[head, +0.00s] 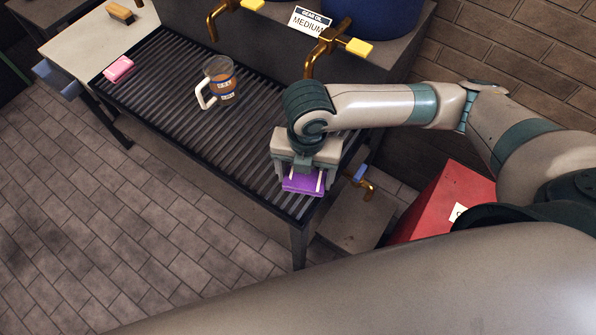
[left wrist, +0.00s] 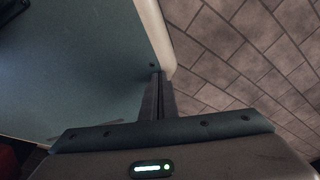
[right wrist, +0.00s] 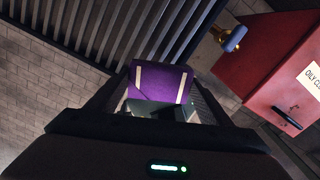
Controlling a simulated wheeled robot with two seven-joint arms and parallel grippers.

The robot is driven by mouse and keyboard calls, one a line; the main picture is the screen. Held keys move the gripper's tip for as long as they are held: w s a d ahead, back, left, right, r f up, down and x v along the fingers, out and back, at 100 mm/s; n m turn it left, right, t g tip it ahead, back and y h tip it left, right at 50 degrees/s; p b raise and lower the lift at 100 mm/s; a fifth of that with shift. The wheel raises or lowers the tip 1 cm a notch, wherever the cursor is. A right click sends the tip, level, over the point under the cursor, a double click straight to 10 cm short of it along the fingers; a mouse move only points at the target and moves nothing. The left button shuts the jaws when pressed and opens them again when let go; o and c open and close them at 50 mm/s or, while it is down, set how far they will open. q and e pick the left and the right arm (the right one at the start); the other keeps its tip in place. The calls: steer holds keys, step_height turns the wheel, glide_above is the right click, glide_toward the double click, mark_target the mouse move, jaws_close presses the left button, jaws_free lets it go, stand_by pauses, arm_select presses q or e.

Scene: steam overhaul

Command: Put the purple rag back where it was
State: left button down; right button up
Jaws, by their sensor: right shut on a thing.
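The purple rag (head: 304,186) is a folded flat block in my right gripper (head: 303,178), over the near right end of the slatted rack (head: 180,95). In the right wrist view the rag (right wrist: 160,82) shows between the two fingers, with two pale strips on it. I cannot tell whether the rag touches the slats. My left gripper (left wrist: 159,97) shows only in its own wrist view, its fingers together and empty, beside a pale teal surface that may be part of me.
A red bin (head: 447,200) with a label starting "OILY CL" (right wrist: 312,76) stands right of the rack. A blue-handled valve (head: 361,177) is near the rag.

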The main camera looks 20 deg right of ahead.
steer(key=w+f, duration=0.1)
steer(key=w, duration=0.1)
steer(key=w+f, duration=0.1)
steer(key=w, duration=0.1)
steer(key=shift+a+f, duration=0.1)
steer(key=shift+a, duration=0.05)
arm_select(q)
steer(key=s, duration=0.1)
steer(key=s+a, duration=0.1)
steer(key=shift+s+g, duration=0.3)
arm_select(e)
steer(key=shift+w+f, duration=0.2)
steer(key=shift+f+p, duration=0.4)
steer(key=shift+f, duration=0.1)
step_height(320, 180, down, 2)
steer(key=shift+p, duration=0.3)
arm_select(q)
steer(key=shift+s+a+r, duration=0.25)
steer(key=shift+s+r, duration=0.1)
steer(key=shift+s, duration=0.2)
arm_select(e)
steer(key=shift+f, duration=0.5)
steer(key=shift+f, duration=0.1)
arm_select(q)
steer(key=shift+w, duration=0.1)
arm_select(e)
steer(key=o, duration=1)
